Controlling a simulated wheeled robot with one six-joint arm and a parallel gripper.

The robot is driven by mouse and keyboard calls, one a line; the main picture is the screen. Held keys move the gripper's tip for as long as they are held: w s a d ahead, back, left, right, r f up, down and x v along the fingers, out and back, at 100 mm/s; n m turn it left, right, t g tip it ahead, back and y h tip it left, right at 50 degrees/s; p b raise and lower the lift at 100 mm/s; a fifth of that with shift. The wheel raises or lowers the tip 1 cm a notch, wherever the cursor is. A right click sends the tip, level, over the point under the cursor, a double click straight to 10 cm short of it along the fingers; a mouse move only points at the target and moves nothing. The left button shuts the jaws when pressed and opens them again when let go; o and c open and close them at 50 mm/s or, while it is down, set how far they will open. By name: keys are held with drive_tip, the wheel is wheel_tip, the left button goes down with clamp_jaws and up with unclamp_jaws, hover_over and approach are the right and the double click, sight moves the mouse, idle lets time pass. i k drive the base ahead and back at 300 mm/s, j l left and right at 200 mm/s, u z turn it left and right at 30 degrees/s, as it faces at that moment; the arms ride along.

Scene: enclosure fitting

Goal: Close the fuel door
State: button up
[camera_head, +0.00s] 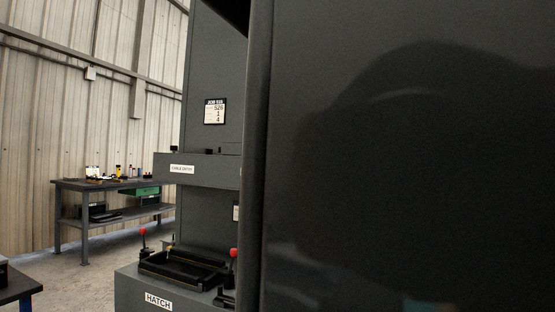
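A large dark, glossy panel (330,150) fills the right half of the view, very close to the camera. Its rounded vertical edge (257,160) stands near the middle of the picture. I cannot tell whether this panel is the fuel door, and no fuel door label shows. A dark rounded shadow or reflection lies across its surface. No hinge, latch or opening can be made out on it. My gripper is not in view, so its place relative to the panel does not show.
Left of the panel stands a grey enclosure (212,60) with a job sheet (215,111) and a labelled ledge (205,170). Below is a station marked HATCH (158,301) with red-knobbed clamps. A workbench (115,184) stands behind. Open floor (85,270) shows at left.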

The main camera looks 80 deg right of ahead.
sight(397, 155)
drive_tip(key=i+j+z, duration=0.2)
drive_tip(key=i, duration=0.4)
drive_tip(key=i+j+z, duration=0.1)
drive_tip(key=i+z, duration=0.15)
drive_tip(key=i, duration=0.4)
drive_tip(key=z, duration=3.4)
